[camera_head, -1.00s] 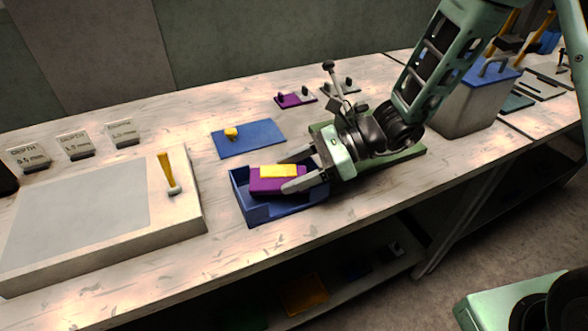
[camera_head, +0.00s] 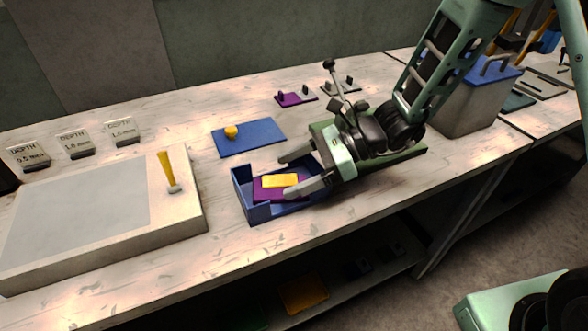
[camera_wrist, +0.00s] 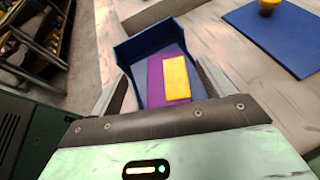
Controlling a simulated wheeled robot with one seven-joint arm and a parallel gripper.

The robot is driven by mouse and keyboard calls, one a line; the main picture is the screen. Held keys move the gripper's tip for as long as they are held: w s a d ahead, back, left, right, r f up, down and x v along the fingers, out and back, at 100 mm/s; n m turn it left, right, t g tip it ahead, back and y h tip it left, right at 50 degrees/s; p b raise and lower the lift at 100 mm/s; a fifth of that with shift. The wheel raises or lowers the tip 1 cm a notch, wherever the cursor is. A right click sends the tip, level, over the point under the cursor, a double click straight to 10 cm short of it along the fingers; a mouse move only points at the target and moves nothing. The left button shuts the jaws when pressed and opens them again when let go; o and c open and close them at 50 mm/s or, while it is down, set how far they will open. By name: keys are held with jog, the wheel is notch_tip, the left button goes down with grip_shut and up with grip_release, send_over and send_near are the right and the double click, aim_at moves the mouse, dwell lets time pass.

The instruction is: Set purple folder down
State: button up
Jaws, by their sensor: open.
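The purple folder (camera_head: 262,195) with a yellow block or label (camera_head: 281,181) on its top lies inside a blue open tray (camera_head: 257,213) near the front of the bench. My gripper (camera_head: 296,174) is open, with its fingers apart at the tray's right end, on either side of the folder. In the wrist view, the purple folder (camera_wrist: 155,87) and its yellow top (camera_wrist: 176,78) lie in the blue tray (camera_wrist: 135,52), with gaps between the fingers (camera_wrist: 160,92) and the folder.
A blue mat (camera_head: 249,138) with a yellow knob lies behind the tray. A pale slab (camera_head: 188,208) with a yellow-handled tool stands to the left. Depth plates (camera_head: 75,143) stand at the back left. A grey bin with blue lid (camera_head: 470,108) is at right.

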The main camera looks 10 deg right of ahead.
jog(key=b+v, duration=0.1)
jog(key=v, duration=1.1)
jog(key=s+a+n+h, duration=0.1)
jog(key=s+n+h, duration=0.5)
jog(key=s+n, duration=0.3)
jog(key=s+a+r+n+h, duration=0.1)
jog(key=s+n+h, duration=0.5)
jog(key=n, duration=1.1)
jog(key=s+a, duration=0.1)
jog(key=s, duration=0.3)
jog(key=shift+s+a+r+h, duration=0.25)
jog(key=shift+s+a+h, duration=0.05)
jog(key=shift+r+p, duration=0.9)
